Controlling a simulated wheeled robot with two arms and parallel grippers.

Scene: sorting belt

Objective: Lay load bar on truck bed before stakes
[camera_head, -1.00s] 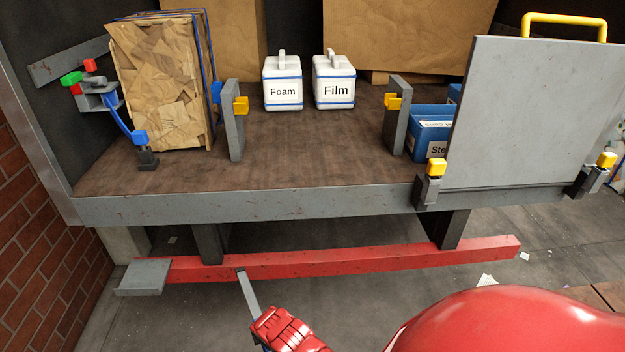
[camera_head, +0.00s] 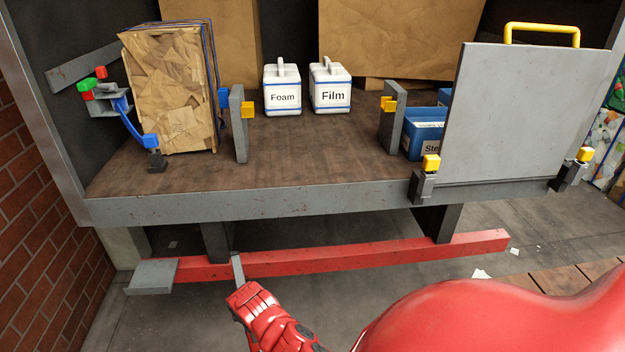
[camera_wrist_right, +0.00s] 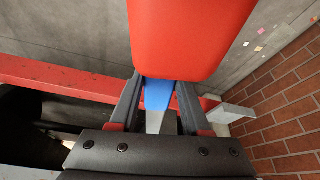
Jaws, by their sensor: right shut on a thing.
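The truck bed (camera_head: 300,206) has a brown deck and a grey front edge. Grey upright posts with yellow blocks, which look like the stakes, stand on it at left (camera_head: 239,125) and at right (camera_head: 392,117). My red right forearm (camera_head: 262,305) reaches up from the bottom, in front of and below the bed edge. A thin grey piece sticks out beyond it; finger or bar, I cannot tell. In the right wrist view, my right gripper (camera_wrist_right: 158,88) is shut on a blue piece (camera_wrist_right: 158,95), seemingly the load bar. My left gripper is not in view.
A red bumper beam (camera_head: 340,258) with a grey step (camera_head: 152,276) lies under the bed. A wrapped stack (camera_head: 175,95) stands at left, Foam (camera_head: 283,98) and Film (camera_head: 331,97) jugs in the middle. A grey panel (camera_head: 520,115) stands at right. Mid-deck is clear.

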